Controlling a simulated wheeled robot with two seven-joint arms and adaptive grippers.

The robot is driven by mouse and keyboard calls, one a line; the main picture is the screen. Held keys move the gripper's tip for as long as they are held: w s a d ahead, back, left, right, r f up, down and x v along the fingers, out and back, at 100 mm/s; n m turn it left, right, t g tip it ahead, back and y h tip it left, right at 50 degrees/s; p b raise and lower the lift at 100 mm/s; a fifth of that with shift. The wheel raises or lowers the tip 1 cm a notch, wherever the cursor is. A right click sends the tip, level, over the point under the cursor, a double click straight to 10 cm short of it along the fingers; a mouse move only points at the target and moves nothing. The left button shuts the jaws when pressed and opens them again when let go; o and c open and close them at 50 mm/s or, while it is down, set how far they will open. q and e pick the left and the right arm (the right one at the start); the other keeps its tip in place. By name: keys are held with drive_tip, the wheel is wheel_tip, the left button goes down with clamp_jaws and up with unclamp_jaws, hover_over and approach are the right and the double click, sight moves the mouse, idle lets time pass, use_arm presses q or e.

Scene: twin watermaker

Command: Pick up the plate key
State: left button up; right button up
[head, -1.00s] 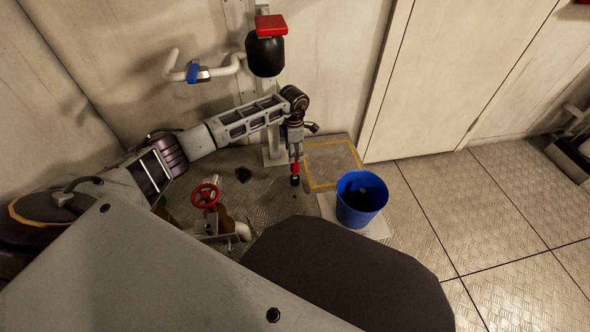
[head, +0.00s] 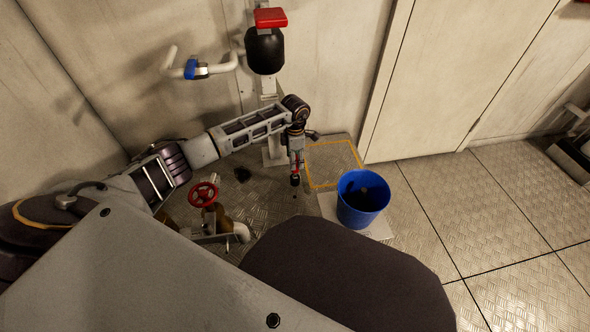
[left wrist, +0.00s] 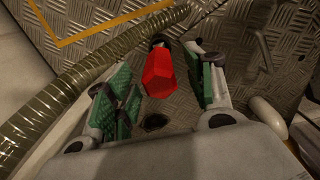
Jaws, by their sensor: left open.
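The plate key shows in the left wrist view as a red faceted handle (left wrist: 160,76) with a dark end. It lies between the two green-padded fingers of my left gripper (left wrist: 163,66), which are apart with a visible gap on the right side. In the head view my left gripper (head: 296,162) points down at the metal plate, and a bit of the red key (head: 295,173) shows at its fingers. The key's lower part is small and dark there. How it meets the plate is not clear. My right gripper is not in view.
A blue bucket (head: 361,198) stands just right of the gripper. A red handwheel valve (head: 203,195) is to the left. A yellow-outlined square (head: 333,163) lies behind the bucket. A ribbed hose (left wrist: 88,72) runs beside the fingers. Open floor lies to the right.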

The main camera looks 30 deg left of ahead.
use_arm(q)
drive_tip(key=shift+f, duration=0.7)
drive_tip(key=c, duration=1)
